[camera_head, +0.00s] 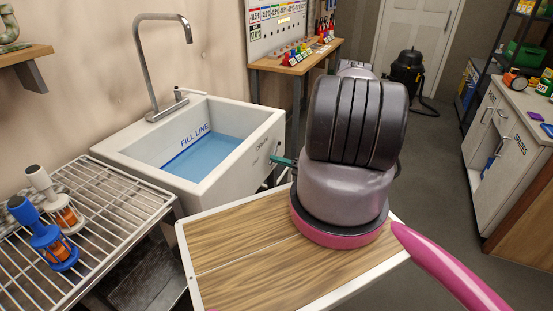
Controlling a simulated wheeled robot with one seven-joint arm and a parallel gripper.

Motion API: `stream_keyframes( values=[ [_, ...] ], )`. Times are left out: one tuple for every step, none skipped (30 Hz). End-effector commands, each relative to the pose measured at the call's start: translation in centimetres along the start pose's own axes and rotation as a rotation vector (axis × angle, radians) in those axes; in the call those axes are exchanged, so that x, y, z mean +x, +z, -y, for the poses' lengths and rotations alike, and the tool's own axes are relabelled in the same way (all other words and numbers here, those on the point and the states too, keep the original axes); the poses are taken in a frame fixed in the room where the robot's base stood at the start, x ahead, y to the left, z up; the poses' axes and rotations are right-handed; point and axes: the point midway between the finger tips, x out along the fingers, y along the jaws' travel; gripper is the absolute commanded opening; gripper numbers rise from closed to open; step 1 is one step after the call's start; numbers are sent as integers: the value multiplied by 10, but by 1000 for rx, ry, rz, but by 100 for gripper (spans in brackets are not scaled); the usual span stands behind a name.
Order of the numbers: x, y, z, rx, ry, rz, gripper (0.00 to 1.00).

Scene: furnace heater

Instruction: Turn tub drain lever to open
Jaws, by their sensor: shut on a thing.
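The white tub (232,162) stands at the centre left with blue water (205,152) inside and a "FILL LINE" mark on its inner wall. A teal lever (284,161) sticks out to the right from the tub's right outer side, below a small dark label that is too small to read surely. The lever's right end lies close to my large grey and black arm links, which cover the space beyond it. My gripper does not show; it may be hidden behind the arm. Whether anything touches the lever cannot be seen.
A metal faucet (150,70) rises behind the tub. A wire rack (90,205) at the left holds a blue and a white fitting. A workbench (300,62) stands behind. A black vacuum (407,70) and a white cabinet (500,140) are at the right, with open floor between.

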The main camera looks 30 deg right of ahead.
Motion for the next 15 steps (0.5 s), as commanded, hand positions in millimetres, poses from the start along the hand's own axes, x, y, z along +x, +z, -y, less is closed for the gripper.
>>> stream_keyframes(
  values=[
    [-2,-1,5,-43,-3,0,0],
    [-2,-1,7,-72,-3,0,0],
    [-2,0,10,-111,-3,0,0],
    [-2,0,12,-139,-3,1,0],
    [-2,0,14,-167,-3,1,0],
    [-2,0,17,-205,-3,0,0],
    [-2,1,19,-234,-3,-1,0],
    [-2,1,21,-261,-3,-1,0],
    [-2,2,24,-300,-3,0,0],
    [-2,3,26,-330,-3,-1,0],
    [-2,4,28,-358,-3,-1,0],
    [-2,4,30,-395,-3,-1,0],
    [-2,5,33,-424,-3,-1,0],
    [-2,6,35,-453,-4,-1,0],
    [-2,7,37,-490,-4,-2,0]
  ],
)
